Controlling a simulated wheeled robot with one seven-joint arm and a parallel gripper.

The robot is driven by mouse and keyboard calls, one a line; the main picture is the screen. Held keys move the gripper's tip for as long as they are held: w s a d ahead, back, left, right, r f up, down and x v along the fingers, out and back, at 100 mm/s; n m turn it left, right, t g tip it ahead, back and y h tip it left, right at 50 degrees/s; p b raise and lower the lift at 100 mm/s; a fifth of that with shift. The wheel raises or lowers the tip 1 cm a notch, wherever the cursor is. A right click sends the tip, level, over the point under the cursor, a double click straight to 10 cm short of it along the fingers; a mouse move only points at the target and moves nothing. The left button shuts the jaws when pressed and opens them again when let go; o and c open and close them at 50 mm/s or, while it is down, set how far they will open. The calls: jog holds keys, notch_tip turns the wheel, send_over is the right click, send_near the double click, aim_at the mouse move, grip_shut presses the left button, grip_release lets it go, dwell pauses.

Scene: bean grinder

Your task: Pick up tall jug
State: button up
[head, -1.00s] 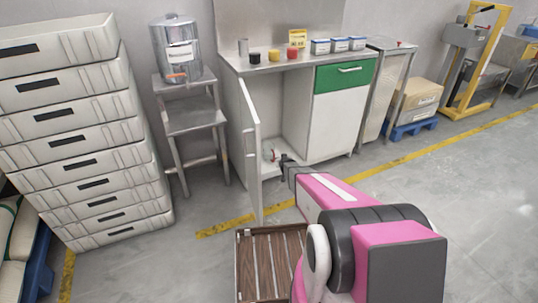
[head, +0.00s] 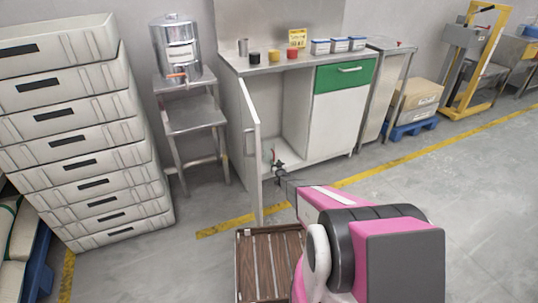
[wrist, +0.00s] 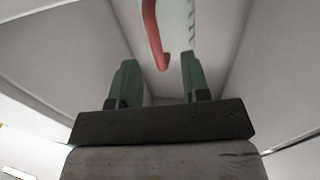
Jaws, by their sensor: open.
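The tall jug (wrist: 177,22) shows in the wrist view as a pale, translucent body with markings and a red handle (wrist: 153,35). It is inside the open cabinet (head: 291,138), and its top runs out of the wrist picture. My gripper (wrist: 158,72) is open, with its two green fingers apart and nothing between them. The jug's lower part lies just beyond the fingertips. In the head view my gripper (head: 279,168) is at the cabinet's opening, low down, and only a small reddish bit of the jug shows above it.
The cabinet's left door (head: 251,150) stands open beside my arm. Stacked grey crates (head: 80,135) and a metal stand (head: 190,120) are at the left.

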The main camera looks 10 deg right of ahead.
aim_at(270, 153)
jog(key=w, duration=0.5)
jog(key=shift+w+a, duration=0.25)
jog(key=shift+w, duration=0.15)
jog(key=shift+r, duration=0.1)
grip_shut()
